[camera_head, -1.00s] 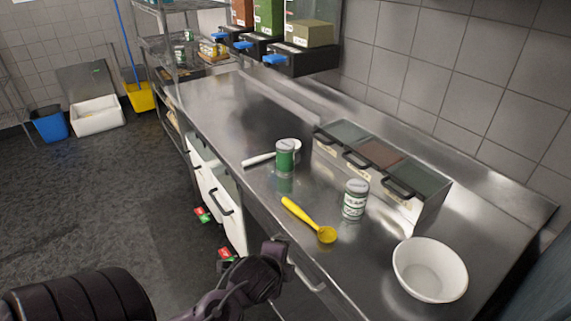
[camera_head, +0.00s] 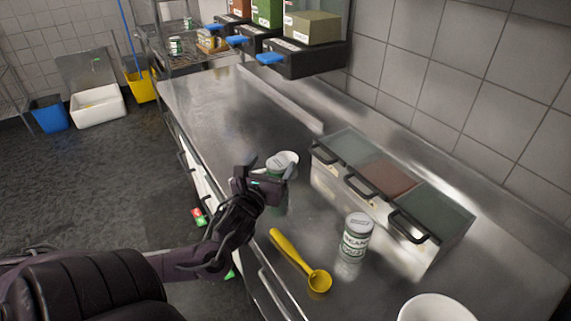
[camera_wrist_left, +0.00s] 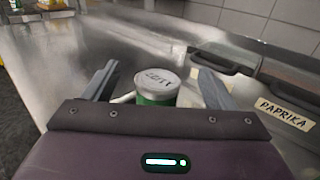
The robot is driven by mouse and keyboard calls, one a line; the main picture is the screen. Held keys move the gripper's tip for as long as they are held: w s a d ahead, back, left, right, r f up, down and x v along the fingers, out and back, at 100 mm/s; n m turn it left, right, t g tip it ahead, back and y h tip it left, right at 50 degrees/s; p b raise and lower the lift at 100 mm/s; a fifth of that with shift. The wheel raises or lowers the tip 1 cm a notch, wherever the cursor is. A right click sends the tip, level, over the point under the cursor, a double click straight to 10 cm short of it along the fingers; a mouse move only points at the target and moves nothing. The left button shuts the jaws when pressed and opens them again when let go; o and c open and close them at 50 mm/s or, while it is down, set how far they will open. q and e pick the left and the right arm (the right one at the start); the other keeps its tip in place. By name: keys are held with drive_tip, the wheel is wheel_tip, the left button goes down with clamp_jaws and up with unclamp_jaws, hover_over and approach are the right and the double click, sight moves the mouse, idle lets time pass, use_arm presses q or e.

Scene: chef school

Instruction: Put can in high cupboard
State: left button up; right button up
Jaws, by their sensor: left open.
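A green can (camera_wrist_left: 157,95) with a pale, lettered lid stands on the steel counter. In the head view the can (camera_head: 275,165) is mostly hidden behind my left gripper (camera_head: 268,176). In the left wrist view the open fingers of this gripper (camera_wrist_left: 157,78) are on either side of the can, with gaps showing; its lower part is hidden by the gripper body. A second can (camera_head: 357,236), white and green, stands upright on the counter to the right. My right gripper is not in view. No high cupboard can be made out.
A yellow spoon (camera_head: 297,258) lies near the front edge. A white ladle (camera_head: 290,156) is close behind the green can. A lidded spice box (camera_head: 420,257) stands against the back, and a white bowl (camera_head: 437,309) at lower right. The far left counter is clear.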

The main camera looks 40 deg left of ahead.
sight(273, 173)
use_arm(q)
drive_tip(key=shift+s+d+f, duration=0.1)
drive_tip(key=shift+s+f, duration=0.1)
drive_tip(key=shift+s, duration=0.05)
drive_tip(key=f, duration=0.3)
drive_tip(key=shift+s+d, duration=0.15)
drive_tip(key=shift+s, duration=0.2)
wheel_tip(273, 173, down, 4)
drive_tip(key=shift+w+r, duration=0.1)
drive_tip(key=shift+r, duration=0.15)
drive_tip(key=x, duration=0.2)
drive_tip(key=shift+w+f, duration=0.15)
drive_tip(key=shift+w, duration=0.15)
drive_tip(key=x, duration=0.4)
drive_tip(key=shift+w+a, duration=0.25)
drive_tip(key=shift+w, duration=0.25)
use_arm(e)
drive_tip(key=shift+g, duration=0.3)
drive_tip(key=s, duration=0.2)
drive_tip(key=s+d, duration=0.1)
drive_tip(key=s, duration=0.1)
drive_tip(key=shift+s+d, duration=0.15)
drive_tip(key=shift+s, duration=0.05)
use_arm(q)
drive_tip(key=shift+c, duration=0.5)
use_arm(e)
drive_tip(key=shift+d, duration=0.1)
